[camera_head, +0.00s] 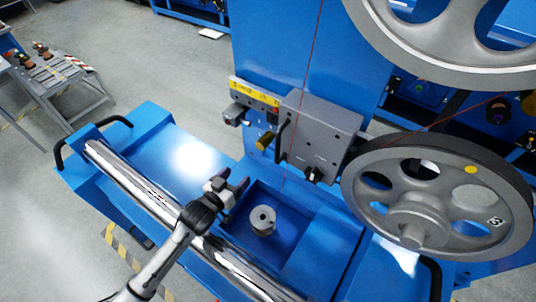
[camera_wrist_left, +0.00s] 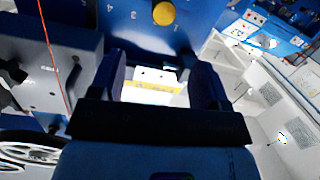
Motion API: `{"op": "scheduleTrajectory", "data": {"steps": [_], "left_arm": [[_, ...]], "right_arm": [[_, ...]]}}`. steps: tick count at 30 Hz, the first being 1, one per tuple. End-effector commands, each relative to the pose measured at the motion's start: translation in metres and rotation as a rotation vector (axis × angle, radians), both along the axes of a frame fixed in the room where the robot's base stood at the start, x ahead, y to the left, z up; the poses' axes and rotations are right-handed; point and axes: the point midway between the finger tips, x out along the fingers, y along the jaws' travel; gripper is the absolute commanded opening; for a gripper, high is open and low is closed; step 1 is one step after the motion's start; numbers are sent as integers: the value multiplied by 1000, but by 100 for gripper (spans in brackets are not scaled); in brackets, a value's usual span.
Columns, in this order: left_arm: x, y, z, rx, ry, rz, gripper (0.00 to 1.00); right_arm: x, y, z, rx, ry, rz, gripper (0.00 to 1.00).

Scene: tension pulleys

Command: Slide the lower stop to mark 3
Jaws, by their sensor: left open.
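In the left wrist view the yellow round knob (camera_wrist_left: 163,13) sits at the top, beside a row of small white number marks (camera_wrist_left: 135,15). Which mark it lines up with I cannot tell. My left gripper (camera_head: 238,187) is open and empty, below and left of the knob, apart from it. Its two dark fingers (camera_wrist_left: 158,85) stand apart in the wrist view. My right gripper is not in view.
A grey box (camera_head: 322,130) with a black handle stands right of the knob. A thin red cord (camera_head: 304,80) runs down past it. A grey weight (camera_head: 262,220) sits in the blue recess below. Large pulleys (camera_head: 437,205) fill the right. A chrome bar (camera_head: 135,180) crosses the front.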

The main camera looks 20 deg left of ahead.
Motion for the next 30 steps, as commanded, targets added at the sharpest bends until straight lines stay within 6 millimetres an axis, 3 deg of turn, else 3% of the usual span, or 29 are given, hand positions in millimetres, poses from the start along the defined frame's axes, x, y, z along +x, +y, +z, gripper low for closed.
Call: {"op": "scheduleTrajectory", "data": {"steps": [1, 6, 14, 30], "left_arm": [[8, 3, -12, -9, -30, -5, 70], [22, 9, -14, -38, -95, -16, 70], [41, 8, -12, -51, -123, -21, 70], [132, -18, -13, -50, -120, -21, 70]], "right_arm": [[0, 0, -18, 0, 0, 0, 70], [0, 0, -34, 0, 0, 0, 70], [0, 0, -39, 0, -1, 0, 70], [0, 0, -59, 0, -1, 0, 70]]}}
